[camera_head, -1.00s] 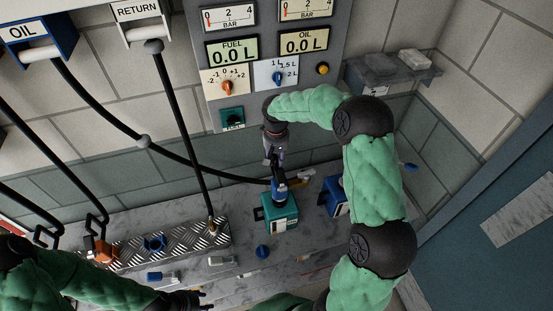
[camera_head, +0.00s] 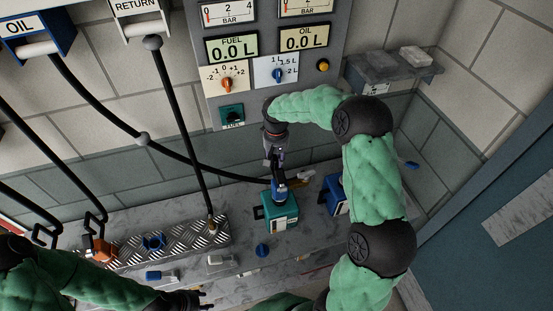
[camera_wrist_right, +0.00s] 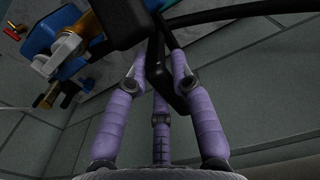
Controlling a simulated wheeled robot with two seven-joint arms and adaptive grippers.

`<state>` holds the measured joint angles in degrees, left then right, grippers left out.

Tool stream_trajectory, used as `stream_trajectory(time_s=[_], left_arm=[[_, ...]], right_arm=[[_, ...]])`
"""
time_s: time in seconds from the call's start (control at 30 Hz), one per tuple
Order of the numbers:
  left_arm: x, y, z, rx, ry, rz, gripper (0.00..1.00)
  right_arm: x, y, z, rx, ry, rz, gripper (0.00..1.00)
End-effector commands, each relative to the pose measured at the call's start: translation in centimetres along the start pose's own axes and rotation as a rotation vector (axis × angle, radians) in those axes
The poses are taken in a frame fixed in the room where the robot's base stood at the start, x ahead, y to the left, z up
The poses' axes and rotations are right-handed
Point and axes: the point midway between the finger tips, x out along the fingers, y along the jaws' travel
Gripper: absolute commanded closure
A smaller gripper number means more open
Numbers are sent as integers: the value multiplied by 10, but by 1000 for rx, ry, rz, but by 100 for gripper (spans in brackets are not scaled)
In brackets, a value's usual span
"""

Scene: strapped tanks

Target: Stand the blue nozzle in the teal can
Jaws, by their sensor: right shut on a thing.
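The teal can (camera_head: 281,214) stands on the grey bench in the head view. The blue nozzle (camera_head: 279,187) is directly over the can's top, with its lower end at the can's upper side. Whether the spout is inside the opening cannot be made out. My right gripper (camera_head: 276,160) is above the can and shut on the nozzle. In the right wrist view its purple fingers (camera_wrist_right: 158,75) close around a black part of the nozzle. My left gripper (camera_head: 203,300) is low in the head view, empty, its fingertips apart, well left of the can.
A blue can (camera_head: 334,194) stands right of the teal can, partly behind my right arm. A tread-plate block (camera_head: 190,238) holds an orange nozzle (camera_head: 102,250) and a blue ring (camera_head: 154,242). A blue cap (camera_head: 262,250) lies in front of the can. Black hoses hang across the wall.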

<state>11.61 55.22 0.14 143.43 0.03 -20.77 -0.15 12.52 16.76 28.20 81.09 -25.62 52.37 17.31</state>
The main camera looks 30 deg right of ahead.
Motion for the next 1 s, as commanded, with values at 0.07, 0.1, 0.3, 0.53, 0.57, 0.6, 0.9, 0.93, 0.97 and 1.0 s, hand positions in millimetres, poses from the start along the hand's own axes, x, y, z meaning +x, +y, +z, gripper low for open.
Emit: stream_trajectory(time_s=[0.07,0.1,0.3,0.53,0.57,0.6,0.9,0.93,0.97,1.0], left_arm=[[2,0,0,0,0,0,60],[2,-1,0,0,0,0,60],[4,-2,0,0,0,0,60],[7,-3,0,0,0,0,60],[8,-3,0,0,0,0,60],[8,-3,0,0,0,0,60],[7,-3,0,0,0,0,60],[7,-3,0,0,0,0,60],[7,-3,0,0,0,0,60],[7,-3,0,0,0,0,60]], right_arm=[[1,0,-1,1,2,0,100],[2,0,-1,1,2,0,100],[6,0,-1,1,2,0,100],[11,0,-1,1,2,0,100],[11,0,-1,1,2,0,100],[11,0,-1,1,2,0,74],[11,0,0,0,1,0,49],[11,0,0,0,1,0,49],[11,0,0,0,0,0,49],[12,0,0,0,-2,0,49]])
